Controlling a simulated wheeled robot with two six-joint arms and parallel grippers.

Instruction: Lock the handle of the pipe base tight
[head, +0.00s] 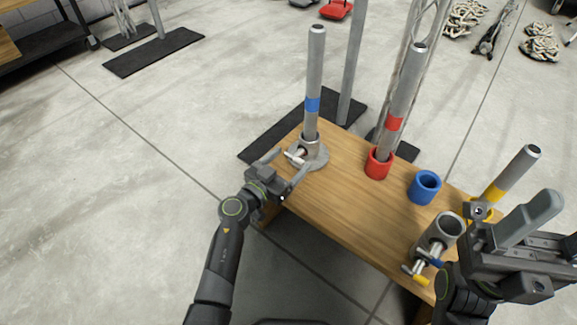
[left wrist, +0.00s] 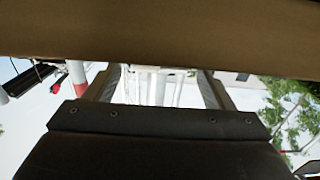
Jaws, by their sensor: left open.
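The pipe base (head: 318,160) is a round grey metal flange on the wooden table, with an upright grey pipe (head: 314,70) with a blue band standing in it. Its small metal handle (head: 294,157) sticks out on the left side. My left gripper (head: 287,164) is open, its two fingers spread on either side of the handle; I cannot tell whether they touch it. In the left wrist view, the open fingers (left wrist: 160,85) point up toward a brown band; the handle cannot be made out there. My right gripper (head: 505,220) is at the lower right, its jaw state unclear.
The wooden table (head: 340,205) also carries a red-banded pipe (head: 402,95) in a red socket (head: 379,163), a blue ring (head: 425,187), a yellow-banded pipe (head: 515,172) and a metal fitting with coloured handles (head: 438,240).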

